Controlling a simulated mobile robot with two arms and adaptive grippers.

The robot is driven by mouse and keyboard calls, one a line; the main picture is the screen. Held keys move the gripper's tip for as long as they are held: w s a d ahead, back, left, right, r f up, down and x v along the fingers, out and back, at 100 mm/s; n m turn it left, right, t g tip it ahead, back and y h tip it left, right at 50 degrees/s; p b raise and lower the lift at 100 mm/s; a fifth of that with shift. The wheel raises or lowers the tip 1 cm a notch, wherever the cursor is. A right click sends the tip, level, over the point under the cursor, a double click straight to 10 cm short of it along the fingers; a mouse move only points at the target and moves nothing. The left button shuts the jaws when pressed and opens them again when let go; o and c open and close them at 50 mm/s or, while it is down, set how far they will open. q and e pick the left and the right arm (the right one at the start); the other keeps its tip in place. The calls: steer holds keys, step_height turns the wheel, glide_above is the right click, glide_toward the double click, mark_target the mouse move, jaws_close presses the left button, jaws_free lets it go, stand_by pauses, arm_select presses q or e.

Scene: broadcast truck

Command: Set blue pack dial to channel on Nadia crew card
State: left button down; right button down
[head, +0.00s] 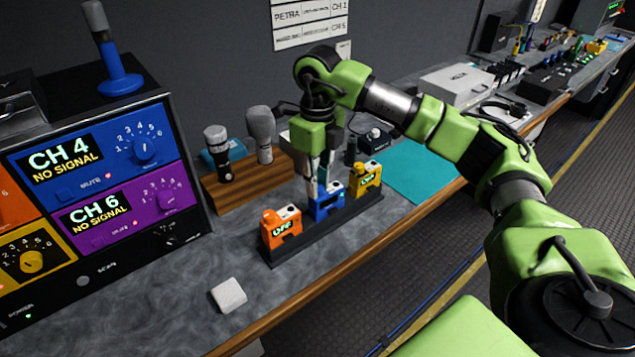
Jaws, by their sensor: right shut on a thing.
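The blue pack (327,207) stands in a dark rack between an orange pack (282,228) and a yellow pack (366,180). My right gripper (318,193) points down at the blue pack's top, shut on its dial. The fingers hide the dial, so its setting cannot be read. Crew cards are on the back wall: an upper card (310,14) reads PETRA, CH 1. A card (313,31) below ends in CH 5, its name too small to read. Another strip below is partly hidden by my arm. My left gripper is out of view.
A receiver unit (100,190) with CH 4 and CH 6 displays stands at left. Microphones (217,150) stand in a wooden holder (245,182) behind the packs. A white block (229,295) lies in front. A teal mat (418,172) lies right of the rack.

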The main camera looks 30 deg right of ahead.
steer(key=shift+m, duration=0.8)
steer(key=c, duration=1.9)
jaws_free()
steer(key=shift+r, duration=0.1)
step_height(320, 180, up, 12)
steer(key=shift+f, duration=0.1)
steer(key=shift+s, duration=0.1)
